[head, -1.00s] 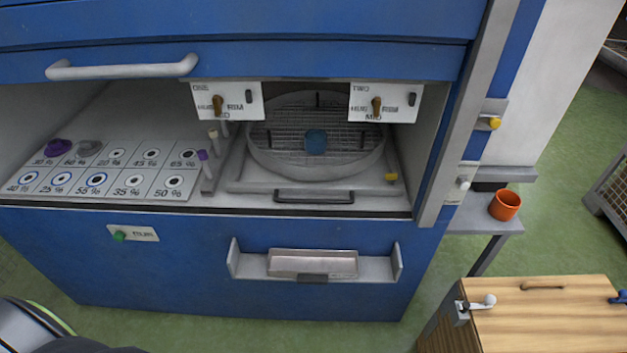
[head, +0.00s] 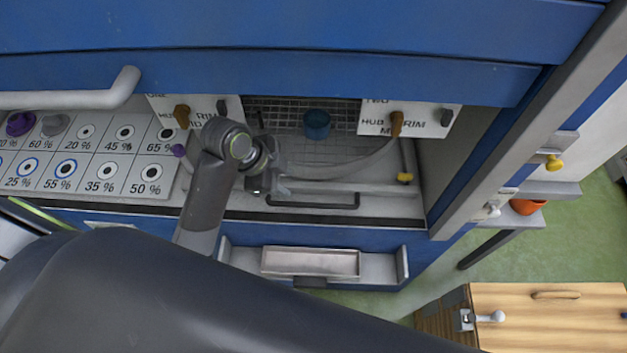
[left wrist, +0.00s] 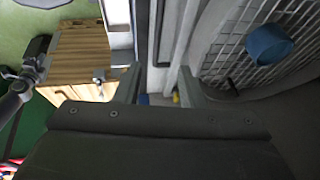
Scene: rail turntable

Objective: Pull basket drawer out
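The basket drawer is a grey tray (head: 385,190) under a round wire basket (head: 285,115), inside the blue cabinet. Its dark bar handle (head: 330,206) runs along the front edge. A blue cylinder (head: 316,124) sits in the basket and also shows in the left wrist view (left wrist: 268,45). My left gripper (head: 262,182) is over the tray's front left, near the handle's left end; contact cannot be told. In the left wrist view its fingers (left wrist: 160,84) are apart, with nothing seen held. A dark arm end, probably my right gripper (left wrist: 28,78), shows at that view's left; its fingers are unclear.
Two switch panels (head: 408,119) hang above the basket opening. A numbered board (head: 105,158) lies left. A wooden cabinet (head: 550,310) and orange cup (head: 527,206) are at right.

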